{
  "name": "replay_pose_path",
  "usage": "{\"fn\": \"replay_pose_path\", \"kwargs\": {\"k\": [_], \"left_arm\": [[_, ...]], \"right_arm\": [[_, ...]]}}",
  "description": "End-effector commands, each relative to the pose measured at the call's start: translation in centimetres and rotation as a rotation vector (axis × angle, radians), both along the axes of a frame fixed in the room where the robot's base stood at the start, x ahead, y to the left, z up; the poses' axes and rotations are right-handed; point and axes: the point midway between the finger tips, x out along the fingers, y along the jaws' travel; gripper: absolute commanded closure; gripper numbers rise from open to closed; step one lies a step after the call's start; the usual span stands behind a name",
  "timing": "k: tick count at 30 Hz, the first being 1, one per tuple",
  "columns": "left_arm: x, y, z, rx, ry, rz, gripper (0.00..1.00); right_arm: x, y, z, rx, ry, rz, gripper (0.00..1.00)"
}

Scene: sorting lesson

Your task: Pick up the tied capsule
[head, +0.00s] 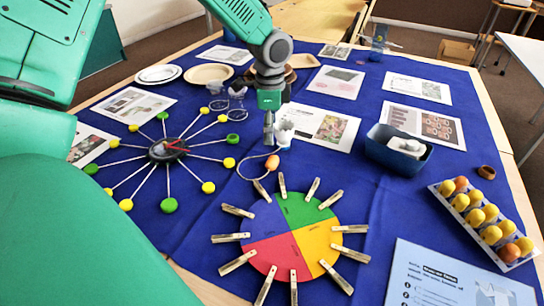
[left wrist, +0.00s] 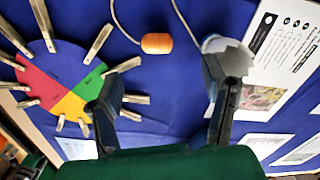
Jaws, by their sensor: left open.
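The tied capsule is a small orange capsule (head: 272,162) on a thin cord, lying on the blue cloth between the colour wheel and the white jagged-rimmed cup. It also shows in the left wrist view (left wrist: 156,43), beyond the fingertips, with cord running from it. My left gripper (head: 269,130) points down just behind the capsule, close to the white cup. In the left wrist view its two fingers (left wrist: 170,78) are spread apart with nothing between them. The capsule is apart from both fingers. My right gripper is in neither view.
The white cup (head: 285,133) stands next to my left gripper. The colour wheel (head: 293,236) ringed with clothespins lies in front. A spoked ball model (head: 168,150) is left. A blue bin (head: 398,150) and an egg tray (head: 483,222) are right. Printed sheets lie around.

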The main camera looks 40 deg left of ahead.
Motion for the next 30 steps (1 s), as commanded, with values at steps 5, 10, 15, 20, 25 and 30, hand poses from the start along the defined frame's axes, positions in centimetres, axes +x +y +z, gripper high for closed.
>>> {"fn": "replay_pose_path", "kwargs": {"k": [5, 10, 15, 20, 25, 30], "left_arm": [[0.1, -0.1, -3.9, -0.001, 0.003, -0.002, 0.33], [0.1, 0.4, -6.5, -0.006, 0.002, -0.001, 0.33], [0.2, 0.6, -7.6, -0.009, 0.0, 0.0, 0.33], [0.4, 0.1, -10.0, -0.007, 0.002, -0.001, 0.33], [0.4, -0.3, -11.6, -0.002, 0.001, -0.002, 0.33], [0.4, -0.2, -11.9, -0.002, -0.002, -0.002, 0.33]], "right_arm": [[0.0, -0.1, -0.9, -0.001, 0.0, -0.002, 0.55], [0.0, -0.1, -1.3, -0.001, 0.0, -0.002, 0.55], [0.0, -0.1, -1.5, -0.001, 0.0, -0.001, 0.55], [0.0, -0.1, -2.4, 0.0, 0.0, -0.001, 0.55], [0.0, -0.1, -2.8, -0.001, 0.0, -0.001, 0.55], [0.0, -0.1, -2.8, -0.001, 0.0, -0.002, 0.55]]}}
